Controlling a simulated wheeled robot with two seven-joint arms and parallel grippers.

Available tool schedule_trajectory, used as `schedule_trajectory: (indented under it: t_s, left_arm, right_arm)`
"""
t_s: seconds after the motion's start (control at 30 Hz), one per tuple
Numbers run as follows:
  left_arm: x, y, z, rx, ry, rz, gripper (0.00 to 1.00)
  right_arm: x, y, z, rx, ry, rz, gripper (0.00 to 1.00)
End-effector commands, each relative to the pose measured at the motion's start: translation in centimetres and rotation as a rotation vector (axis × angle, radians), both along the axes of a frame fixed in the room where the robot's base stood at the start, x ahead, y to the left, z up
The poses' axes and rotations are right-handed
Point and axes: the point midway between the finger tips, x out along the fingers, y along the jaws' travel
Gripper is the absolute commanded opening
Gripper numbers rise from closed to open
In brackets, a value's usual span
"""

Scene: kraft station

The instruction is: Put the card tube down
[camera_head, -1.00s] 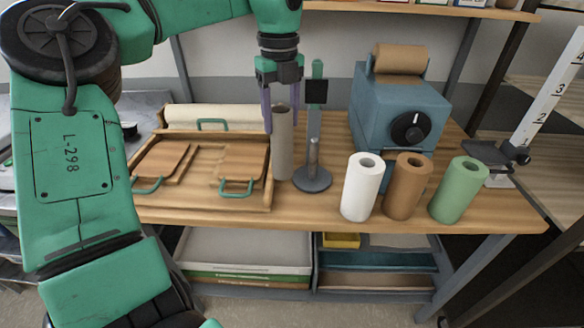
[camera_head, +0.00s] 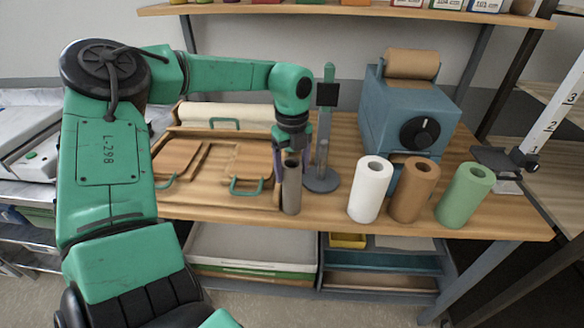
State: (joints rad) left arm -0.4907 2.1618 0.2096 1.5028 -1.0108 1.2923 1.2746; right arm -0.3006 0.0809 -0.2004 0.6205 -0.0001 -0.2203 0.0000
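The card tube (camera_head: 291,190) is a grey-brown upright cylinder near the front edge of the wooden table (camera_head: 330,212), beside the right end of the wooden tray (camera_head: 222,206). My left gripper (camera_head: 292,163) points down from above, its purple fingers on either side of the tube's upper end. It looks shut on the tube. The tube's lower end is close to the table top; I cannot tell whether it touches. My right gripper is out of view.
A stand with a round grey base (camera_head: 321,181) is just right of the tube. White (camera_head: 370,192), brown (camera_head: 413,192) and green (camera_head: 463,196) rolls stand further right, before a blue machine (camera_head: 405,118). A gap of bare table lies between tube and white roll.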

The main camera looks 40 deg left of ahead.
Motion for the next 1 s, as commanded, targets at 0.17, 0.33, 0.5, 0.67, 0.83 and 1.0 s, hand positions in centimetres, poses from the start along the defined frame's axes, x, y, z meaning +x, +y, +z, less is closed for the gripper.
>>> schedule_trajectory:
  t_s: [0.17, 0.33, 0.5, 0.67, 0.83, 1.0]
  left_arm:
    - [0.0, 0.0, 0.0, 0.000, 0.000, 0.000, 0.90]
    - [0.0, 0.0, 0.3, 0.000, 0.000, 0.000, 0.90]
    - [0.1, 0.0, 2.3, 0.002, -0.005, 0.001, 0.90]
    - [0.1, 0.0, 6.7, 0.003, -0.006, 0.001, 0.90]
    - [0.1, 0.0, 10.8, 0.002, -0.002, 0.001, 0.90]
    - [0.0, 0.0, 12.4, 0.000, 0.001, 0.000, 0.90]
  right_arm:
    - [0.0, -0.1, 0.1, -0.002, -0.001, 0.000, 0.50]
    - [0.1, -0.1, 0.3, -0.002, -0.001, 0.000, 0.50]
    - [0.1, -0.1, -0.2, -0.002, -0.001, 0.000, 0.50]
    - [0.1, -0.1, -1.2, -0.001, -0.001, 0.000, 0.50]
    - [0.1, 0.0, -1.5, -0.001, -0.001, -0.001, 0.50]
    - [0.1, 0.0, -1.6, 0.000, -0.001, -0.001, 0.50]
